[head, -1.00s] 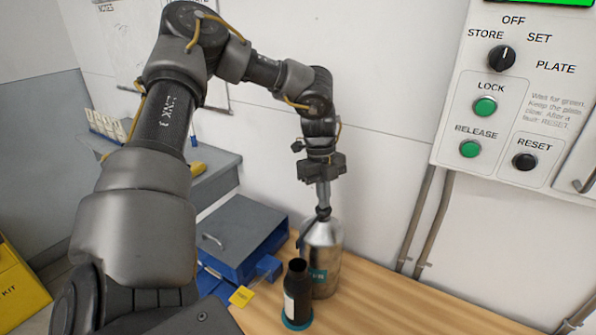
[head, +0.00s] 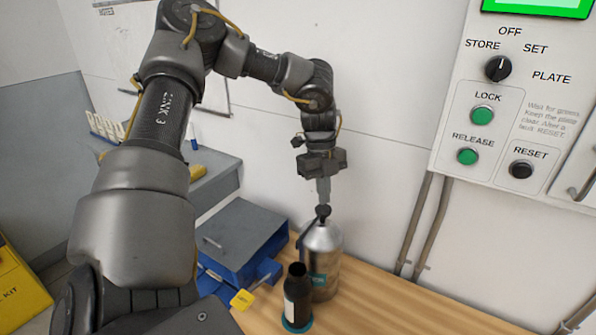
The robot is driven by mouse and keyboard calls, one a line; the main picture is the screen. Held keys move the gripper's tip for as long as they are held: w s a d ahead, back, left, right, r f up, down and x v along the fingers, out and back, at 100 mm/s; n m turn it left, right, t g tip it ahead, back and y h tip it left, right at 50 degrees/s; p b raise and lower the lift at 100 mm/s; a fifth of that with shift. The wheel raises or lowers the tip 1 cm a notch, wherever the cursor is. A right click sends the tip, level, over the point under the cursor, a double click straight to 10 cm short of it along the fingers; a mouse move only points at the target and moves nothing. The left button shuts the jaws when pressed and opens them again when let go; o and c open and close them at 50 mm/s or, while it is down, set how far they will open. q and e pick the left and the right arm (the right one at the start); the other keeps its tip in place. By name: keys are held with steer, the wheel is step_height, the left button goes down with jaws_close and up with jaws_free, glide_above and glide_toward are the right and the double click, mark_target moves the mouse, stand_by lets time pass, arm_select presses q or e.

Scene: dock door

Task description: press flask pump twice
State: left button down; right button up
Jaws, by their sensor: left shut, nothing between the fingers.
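A silver metal flask (head: 326,246) with a teal label stands upright on the wooden bench. Its dark pump head (head: 322,213) is on top. My left gripper (head: 323,200) is shut and empty, pointing straight down just above the pump head. I cannot tell whether the fingertips touch it. My right gripper is not in view.
An open-topped dark bottle (head: 297,291) with a white label stands right in front of the flask. A blue box (head: 246,240) with a grey lid and a yellow tag (head: 242,299) lie to the left. A control panel (head: 512,110) is on the wall at right. The bench at right is clear.

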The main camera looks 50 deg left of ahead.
arm_select(q)
step_height(320, 180, up, 6)
steer(key=p, duration=0.3)
stand_by(0.5)
stand_by(0.5)
